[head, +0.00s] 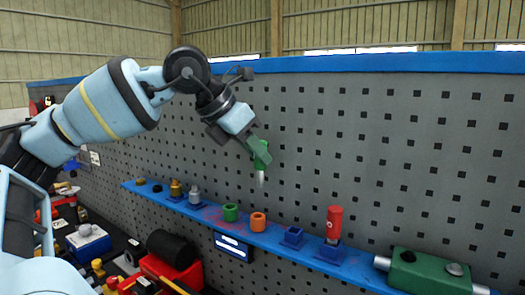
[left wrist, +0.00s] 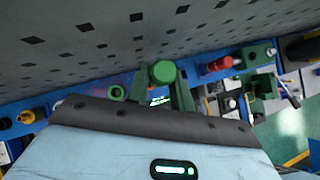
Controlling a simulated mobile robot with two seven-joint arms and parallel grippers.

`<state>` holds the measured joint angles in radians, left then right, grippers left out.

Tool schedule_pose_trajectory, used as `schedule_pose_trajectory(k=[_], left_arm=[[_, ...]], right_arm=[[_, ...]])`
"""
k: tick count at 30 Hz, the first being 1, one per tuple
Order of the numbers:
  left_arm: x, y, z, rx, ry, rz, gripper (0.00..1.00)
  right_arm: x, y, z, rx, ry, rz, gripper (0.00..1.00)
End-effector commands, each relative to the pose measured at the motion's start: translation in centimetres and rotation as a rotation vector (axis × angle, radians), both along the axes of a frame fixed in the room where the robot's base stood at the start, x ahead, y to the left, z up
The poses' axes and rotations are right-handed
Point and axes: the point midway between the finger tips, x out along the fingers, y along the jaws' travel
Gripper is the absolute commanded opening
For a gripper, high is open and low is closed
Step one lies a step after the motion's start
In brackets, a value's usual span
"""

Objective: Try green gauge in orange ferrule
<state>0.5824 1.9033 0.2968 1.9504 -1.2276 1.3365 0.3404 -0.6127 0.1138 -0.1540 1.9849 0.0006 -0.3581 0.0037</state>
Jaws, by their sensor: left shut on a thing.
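My left gripper (head: 257,149) is shut on the green gauge (head: 263,157), above the blue shelf. The gauge's silver pin points down, roughly upright. In the left wrist view the gauge's round green top (left wrist: 163,72) sits between the two fingers. The orange ferrule (head: 258,222) stands on the shelf below the pin, with a clear gap between them. I cannot make out the orange ferrule in the left wrist view, where the gauge and fingers cover that part. My right gripper is not in view.
A green ferrule (head: 230,212) stands left of the orange one. To the right are an empty blue holder (head: 293,236) and a red gauge (head: 334,220) in another holder. A green block (head: 425,272) lies at the right end. The grey pegboard (head: 400,150) rises behind the shelf (head: 272,240).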

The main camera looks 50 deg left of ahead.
Motion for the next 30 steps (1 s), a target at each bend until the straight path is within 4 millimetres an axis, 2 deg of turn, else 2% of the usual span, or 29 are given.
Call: schedule_pose_trajectory(k=[1, 6, 19, 30], left_arm=[[-0.3, 0.3, 0.6, -0.004, -0.013, -0.025, 0.00], [-0.4, 0.7, 0.4, 0.001, -0.018, -0.075, 0.00], [-0.3, 0.7, 0.0, 0.002, -0.015, -0.078, 0.00], [-0.3, 0.7, -2.6, 0.000, -0.016, -0.080, 0.00]], right_arm=[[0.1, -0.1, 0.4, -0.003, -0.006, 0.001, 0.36], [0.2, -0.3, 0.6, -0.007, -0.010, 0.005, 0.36], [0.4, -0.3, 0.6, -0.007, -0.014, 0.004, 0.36], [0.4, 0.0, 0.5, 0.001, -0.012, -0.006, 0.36]])
